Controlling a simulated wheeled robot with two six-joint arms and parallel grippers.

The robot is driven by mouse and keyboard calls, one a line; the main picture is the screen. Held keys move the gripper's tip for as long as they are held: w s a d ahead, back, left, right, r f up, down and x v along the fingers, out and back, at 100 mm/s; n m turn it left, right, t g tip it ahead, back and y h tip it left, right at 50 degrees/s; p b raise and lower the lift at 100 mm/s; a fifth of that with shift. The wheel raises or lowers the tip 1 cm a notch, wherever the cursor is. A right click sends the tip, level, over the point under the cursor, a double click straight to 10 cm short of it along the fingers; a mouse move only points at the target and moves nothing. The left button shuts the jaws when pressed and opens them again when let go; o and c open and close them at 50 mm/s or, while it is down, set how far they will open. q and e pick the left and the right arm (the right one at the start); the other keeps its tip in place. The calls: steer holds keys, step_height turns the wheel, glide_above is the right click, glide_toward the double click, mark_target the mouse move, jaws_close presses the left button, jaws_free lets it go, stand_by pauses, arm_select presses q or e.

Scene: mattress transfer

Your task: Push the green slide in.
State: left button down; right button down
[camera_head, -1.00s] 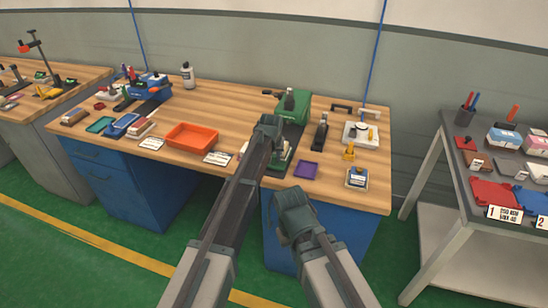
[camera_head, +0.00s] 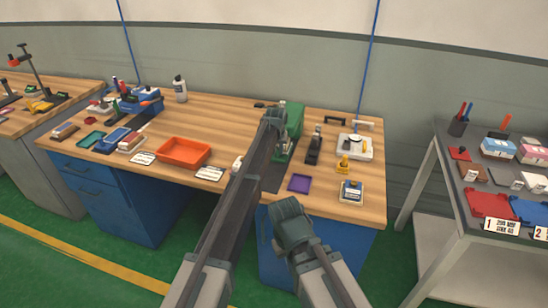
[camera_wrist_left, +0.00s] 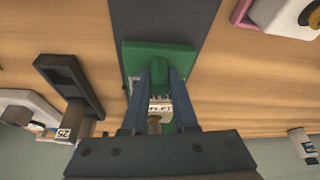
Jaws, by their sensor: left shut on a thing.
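The green slide (camera_wrist_left: 153,56) shows in the left wrist view on a dark strip, with a raised green grip between my fingers. My left gripper (camera_wrist_left: 162,80) is shut on this grip. A small printed plate lies just below it between the fingers. In the head view my left gripper (camera_head: 272,118) is at the green machine (camera_head: 295,118) on the bench; the arm hides most of the slide there. A bare dark base (camera_head: 273,178) lies in front of it. My right gripper (camera_head: 290,215) is low, in front of the bench's edge; its jaws cannot be made out.
A purple tray (camera_head: 299,183), a black stapler-like tool (camera_head: 315,148) and a white scale-like device (camera_head: 354,147) stand to the right. An orange tray (camera_head: 183,152) sits to the left. Bare wood (camera_head: 225,115) lies behind the orange tray.

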arm_select(q)
steer(key=shift+w, duration=0.25)
steer(key=c, duration=0.7)
jaws_free()
steer(key=shift+d, duration=0.1)
steer(key=shift+s+r, duration=0.1)
steer(key=p+v, duration=1.2)
steer(key=v, duration=0.1)
steer(key=shift+s+r+p, duration=0.15)
steer(key=shift+r+p, duration=0.15)
steer(key=shift+p, duration=0.1)
